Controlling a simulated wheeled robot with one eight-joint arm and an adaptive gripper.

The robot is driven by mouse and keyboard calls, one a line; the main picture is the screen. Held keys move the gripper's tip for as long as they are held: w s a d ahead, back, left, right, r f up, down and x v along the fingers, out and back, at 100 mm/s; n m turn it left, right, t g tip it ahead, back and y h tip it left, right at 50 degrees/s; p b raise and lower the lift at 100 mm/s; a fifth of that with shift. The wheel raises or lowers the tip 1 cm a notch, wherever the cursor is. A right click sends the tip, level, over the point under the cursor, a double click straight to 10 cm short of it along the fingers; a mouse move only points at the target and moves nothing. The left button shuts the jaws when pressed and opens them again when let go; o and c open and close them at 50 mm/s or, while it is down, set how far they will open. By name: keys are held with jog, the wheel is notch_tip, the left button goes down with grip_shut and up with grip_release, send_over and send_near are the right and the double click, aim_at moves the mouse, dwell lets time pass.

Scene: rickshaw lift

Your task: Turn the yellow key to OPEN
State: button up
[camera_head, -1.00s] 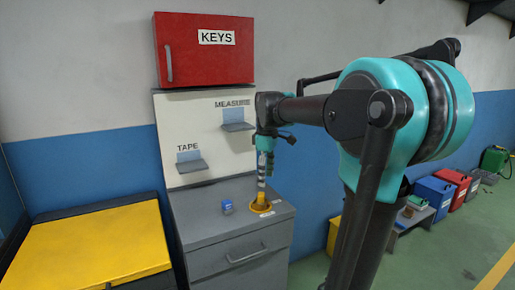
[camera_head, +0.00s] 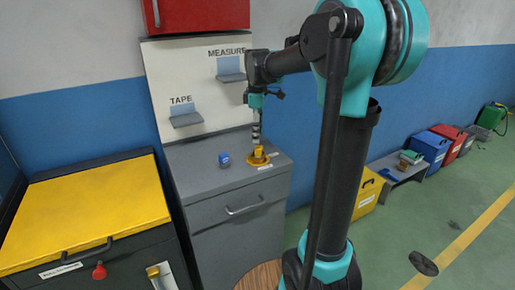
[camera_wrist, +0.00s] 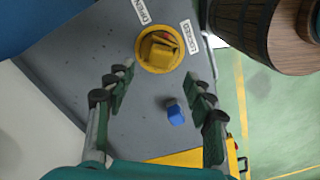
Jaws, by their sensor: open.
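The yellow key (camera_head: 259,152) stands on a round yellow plate on top of the grey cabinet. In the wrist view the key (camera_wrist: 158,48) is a block on the yellow disc, with an OPEN label (camera_wrist: 142,10) on one side and a LOCKED label (camera_wrist: 191,37) on the other. Its turn lies nearer the LOCKED side, though I cannot read its exact angle. My gripper (camera_wrist: 157,80) is open and empty, its fingers spread short of the key in the picture. In the head view my gripper (camera_head: 257,138) hangs pointing down just above the key.
A small blue object (camera_head: 224,159) sits on the cabinet top left of the key. Behind rises a white board (camera_head: 195,85) with TAPE and MEASURE shelves. A yellow-topped chest (camera_head: 85,210) is at left. A wooden barrel (camera_wrist: 243,20) stands beside the cabinet.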

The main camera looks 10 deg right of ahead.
aim_at(257, 147)
notch_tip(257, 147, down, 7)
dwell(0.3)
grip_shut()
jog(key=n, duration=0.3)
jog(key=shift+a+r+n, duration=0.1)
jog(key=shift+a+n, duration=0.05)
jog(key=shift+n, duration=0.15)
dwell(0.5)
jog(key=shift+n, duration=1.8)
